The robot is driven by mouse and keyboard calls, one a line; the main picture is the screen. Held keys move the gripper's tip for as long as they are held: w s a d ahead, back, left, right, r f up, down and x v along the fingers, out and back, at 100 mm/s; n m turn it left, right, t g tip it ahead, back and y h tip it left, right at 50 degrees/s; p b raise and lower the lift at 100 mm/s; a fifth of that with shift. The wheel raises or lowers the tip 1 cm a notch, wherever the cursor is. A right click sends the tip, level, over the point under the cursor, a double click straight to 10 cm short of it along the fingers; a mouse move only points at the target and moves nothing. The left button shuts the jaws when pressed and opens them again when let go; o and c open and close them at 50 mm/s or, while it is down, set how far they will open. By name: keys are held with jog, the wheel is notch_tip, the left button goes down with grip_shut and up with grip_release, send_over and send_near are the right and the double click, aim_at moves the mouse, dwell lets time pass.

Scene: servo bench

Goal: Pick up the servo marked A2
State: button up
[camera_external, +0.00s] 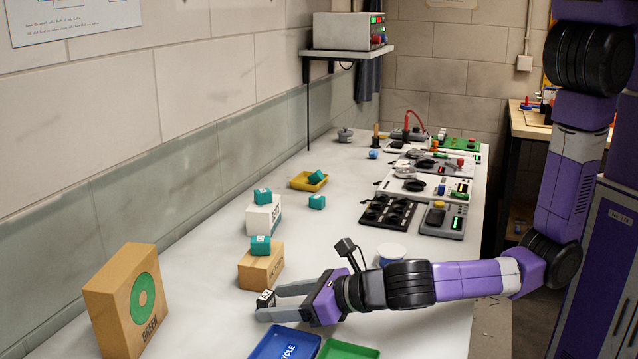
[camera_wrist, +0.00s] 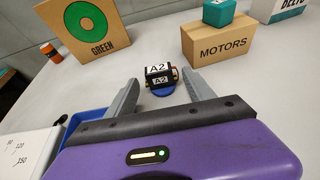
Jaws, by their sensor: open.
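The servo marked A2 (camera_wrist: 157,75) is a small black block with white "A2" labels and a blue rounded part below it. It also shows in the external view (camera_external: 266,297) at the front left of the bench, before the MOTORS box. My gripper (camera_external: 271,302) is open, low over the bench, with one grey finger on each side of the servo near the fingertips. In the wrist view the servo sits between the tips, with gaps showing on both sides. Whether a finger touches it in depth I cannot tell.
The cardboard MOTORS box (camera_wrist: 222,42) with a teal block (camera_wrist: 218,12) on top stands just beyond the servo. The GREEN box (camera_external: 125,305) is at the left. A blue tray (camera_external: 285,345) and a green tray (camera_external: 345,350) lie at the front. Electronics (camera_external: 440,220) fill the back right.

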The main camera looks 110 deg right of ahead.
aim_at(271, 302)
jog(key=x, duration=0.3)
jog(key=shift+d, duration=0.1)
jog(key=c, duration=1.2)
